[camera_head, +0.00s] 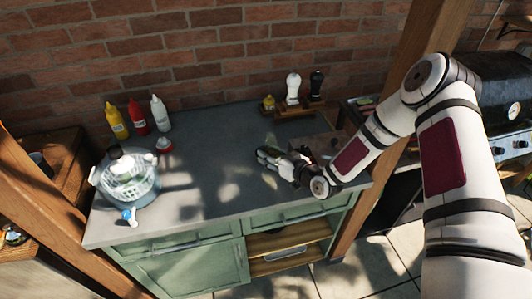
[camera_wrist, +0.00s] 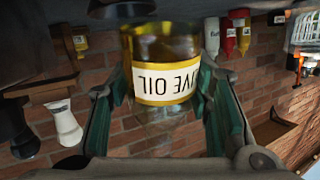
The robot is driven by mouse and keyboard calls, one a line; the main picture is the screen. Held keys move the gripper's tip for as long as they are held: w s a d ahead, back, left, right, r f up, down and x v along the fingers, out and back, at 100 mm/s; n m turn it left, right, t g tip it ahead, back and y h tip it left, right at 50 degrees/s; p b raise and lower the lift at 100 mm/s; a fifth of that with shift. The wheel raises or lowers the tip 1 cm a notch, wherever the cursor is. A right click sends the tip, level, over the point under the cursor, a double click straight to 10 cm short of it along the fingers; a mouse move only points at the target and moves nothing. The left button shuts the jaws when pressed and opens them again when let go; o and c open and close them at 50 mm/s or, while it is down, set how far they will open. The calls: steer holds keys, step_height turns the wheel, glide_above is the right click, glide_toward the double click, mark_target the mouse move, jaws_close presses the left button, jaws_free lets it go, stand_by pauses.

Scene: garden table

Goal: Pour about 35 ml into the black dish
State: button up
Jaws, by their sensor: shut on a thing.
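My gripper (camera_head: 270,158) is low over the right part of the grey counter. In the wrist view, my gripper (camera_wrist: 166,75) is shut around a clear glass bottle of yellow oil (camera_wrist: 165,112) with a white label reading as olive oil. The wrist picture is upside down, and the bottle looks about upright in the room. In the head view, only a faint yellowish part of the bottle (camera_head: 271,140) shows behind my gripper. A dark rounded shape (camera_wrist: 118,9) at the wrist view's top edge may be the black dish; I cannot tell. I cannot make out the dish in the head view.
Yellow (camera_head: 115,121), red (camera_head: 137,117) and white (camera_head: 160,114) squeeze bottles stand at the back left. White (camera_head: 293,87) and black (camera_head: 316,83) mills stand at the back right. The counter's middle is clear.

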steer(key=shift+w+f+g, duration=0.15)
steer(key=shift+g, duration=0.15)
steer(key=shift+w+a+f+m+g+h+b, duration=0.15)
steer(key=shift+w+m+g+h+b, duration=0.55)
steer(key=shift+g+b, duration=0.55)
steer(key=shift+f+g+h+b, duration=0.4)
steer(key=shift+f+g+b, duration=0.45)
steer(key=shift+f+b, duration=0.1)
steer(key=shift+s+r+m+g, duration=0.35)
steer(key=shift+r+g, duration=0.15)
steer(key=shift+r, duration=0.1)
steer(key=shift+r+h+b, duration=0.2)
steer(key=shift+h+b, duration=0.1)
steer(key=shift+b, duration=0.2)
steer(key=shift+f+m+g+b, duration=0.25)
steer(key=shift+f+g+b, duration=0.1)
steer(key=shift+g+b, duration=0.35)
steer(key=shift+s+f+g+h+b, duration=0.1)
steer(key=shift+s+g+h+b, duration=0.15)
steer(key=shift+g+h+b, duration=0.4)
steer(key=shift+s+g, duration=0.1)
steer(key=shift+g, duration=0.25)
steer(key=shift+r+m+g+b, duration=0.25)
steer(key=shift+m+g+b, duration=0.15)
steer(key=shift+g+b, duration=0.3)
